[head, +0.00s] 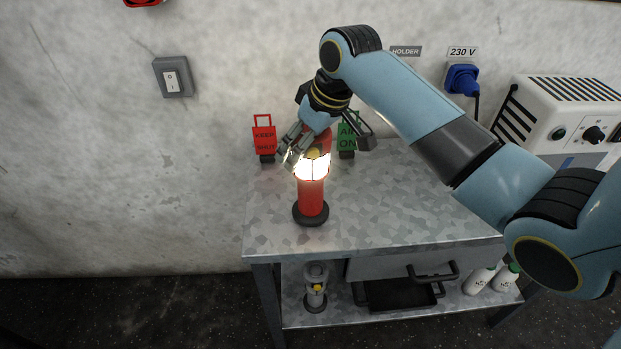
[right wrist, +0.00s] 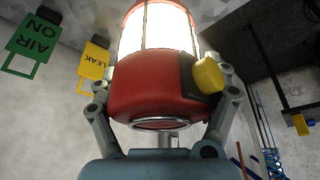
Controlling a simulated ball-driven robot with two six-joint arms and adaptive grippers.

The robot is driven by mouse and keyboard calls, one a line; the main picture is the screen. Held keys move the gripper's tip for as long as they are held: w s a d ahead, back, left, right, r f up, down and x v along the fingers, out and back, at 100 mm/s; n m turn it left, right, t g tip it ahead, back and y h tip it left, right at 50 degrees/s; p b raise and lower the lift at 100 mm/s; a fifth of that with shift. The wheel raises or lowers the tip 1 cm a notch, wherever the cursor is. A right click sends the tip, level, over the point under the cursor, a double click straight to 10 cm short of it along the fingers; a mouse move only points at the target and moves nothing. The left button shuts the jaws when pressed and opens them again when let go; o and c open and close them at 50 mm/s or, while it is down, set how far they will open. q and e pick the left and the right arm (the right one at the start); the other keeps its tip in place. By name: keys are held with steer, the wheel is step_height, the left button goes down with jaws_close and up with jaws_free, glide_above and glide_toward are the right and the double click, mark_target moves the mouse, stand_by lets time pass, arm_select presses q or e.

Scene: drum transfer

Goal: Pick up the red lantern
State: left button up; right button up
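The red lantern (head: 312,197), with a lit glass and a dark round base, stands upright near the left side of the metal table. My right gripper (head: 301,157) is at its upper part, with its fingers on either side. In the right wrist view the lantern's red cap (right wrist: 158,92) and yellow knob (right wrist: 208,75) fill the space between the fingers of my right gripper (right wrist: 165,95). The fingers look spread; whether they touch the cap is hard to tell. My left gripper is out of view.
A red sign (head: 264,139) and a green sign (head: 347,139) stand behind the lantern on the table (head: 400,215). A white device (head: 560,118) is at the right. A small grey lantern-like thing (head: 315,287), a black tray (head: 399,294) and white bottles (head: 479,280) are on the lower shelf.

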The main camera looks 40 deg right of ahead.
steer(key=c, duration=0.8)
steer(key=shift+c, duration=0.2)
steer(key=shift+r, duration=0.1)
